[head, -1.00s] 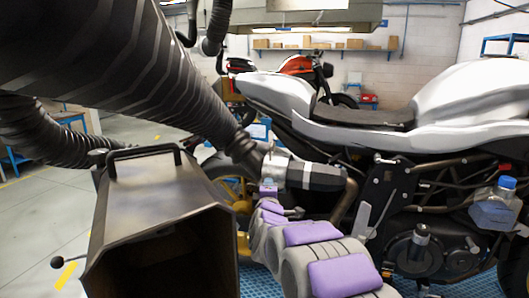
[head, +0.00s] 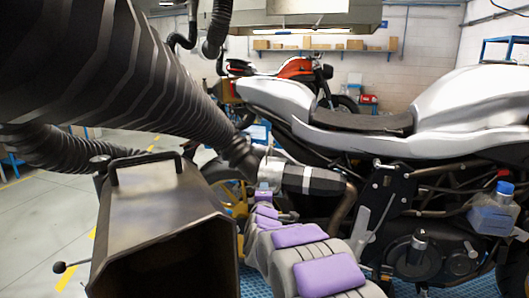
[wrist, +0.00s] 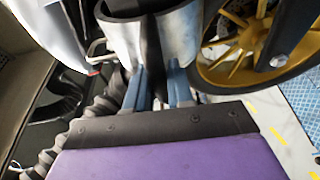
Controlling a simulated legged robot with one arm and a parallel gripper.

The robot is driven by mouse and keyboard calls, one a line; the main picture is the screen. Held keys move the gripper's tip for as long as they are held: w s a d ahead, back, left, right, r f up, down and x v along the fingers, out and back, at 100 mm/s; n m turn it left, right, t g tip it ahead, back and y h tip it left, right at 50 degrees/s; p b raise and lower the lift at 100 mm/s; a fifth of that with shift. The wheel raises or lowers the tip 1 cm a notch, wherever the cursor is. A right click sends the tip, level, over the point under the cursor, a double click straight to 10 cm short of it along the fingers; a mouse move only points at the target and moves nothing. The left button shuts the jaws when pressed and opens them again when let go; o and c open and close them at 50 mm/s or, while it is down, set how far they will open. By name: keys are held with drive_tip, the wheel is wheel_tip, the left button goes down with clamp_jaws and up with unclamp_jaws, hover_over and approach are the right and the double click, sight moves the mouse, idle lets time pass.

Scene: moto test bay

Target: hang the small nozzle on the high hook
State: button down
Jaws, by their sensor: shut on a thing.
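The small nozzle (head: 312,181) is a black tube with a white band and a silver collar at the end of a ribbed dark hose (head: 185,95). It lies nearly level in front of the motorcycle's exhaust pipe; whether they touch I cannot tell. My gripper (head: 265,187) is shut on it from below, near the collar. In the wrist view, the blue fingers (wrist: 158,88) pinch a dark part under the silver collar (wrist: 165,35). I cannot make out the high hook in either view.
A large metal hood (head: 160,215) with a handle stands close on the left. The white motorcycle (head: 455,100) fills the right, with a blue-capped bottle (head: 493,213) beside it. An overhead metal unit (head: 300,12) hangs above. Open floor shows at far left.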

drive_tip(key=shift+w+a+p, duration=0.2)
drive_tip(key=shift+a+p, duration=0.45)
drive_tip(key=shift+p, duration=0.25)
drive_tip(key=shift+w+a+p, duration=0.25)
drive_tip(key=shift+a+p, duration=0.45)
drive_tip(key=shift+p, duration=0.2)
drive_tip(key=shift+w+a+p, duration=0.2)
drive_tip(key=shift+a+p, duration=0.45)
drive_tip(key=shift+p, duration=0.25)
drive_tip(key=shift+w+a+r+p, duration=0.15)
drive_tip(key=shift+w+a+p, duration=0.1)
drive_tip(key=shift+a+p, duration=0.7)
drive_tip(key=shift+w+a+p, duration=0.25)
drive_tip(key=shift+a+p, duration=0.45)
drive_tip(key=shift+p, duration=0.65)
drive_tip(key=shift+w+a+p, duration=0.25)
drive_tip(key=shift+a+p, duration=0.45)
drive_tip(key=shift+p, duration=0.65)
drive_tip(key=shift+w+a+r+p, duration=0.1)
drive_tip(key=shift+w+a+p, duration=0.1)
drive_tip(key=shift+a+p, duration=0.55)
drive_tip(key=shift+w+a+p, duration=0.1)
drive_tip(key=shift+a+p, duration=0.05)
drive_tip(key=shift+p, duration=0.35)
drive_tip(key=shift+a+p, duration=0.1)
drive_tip(key=shift+p, duration=0.6)
drive_tip(key=shift+a, duration=0.1)
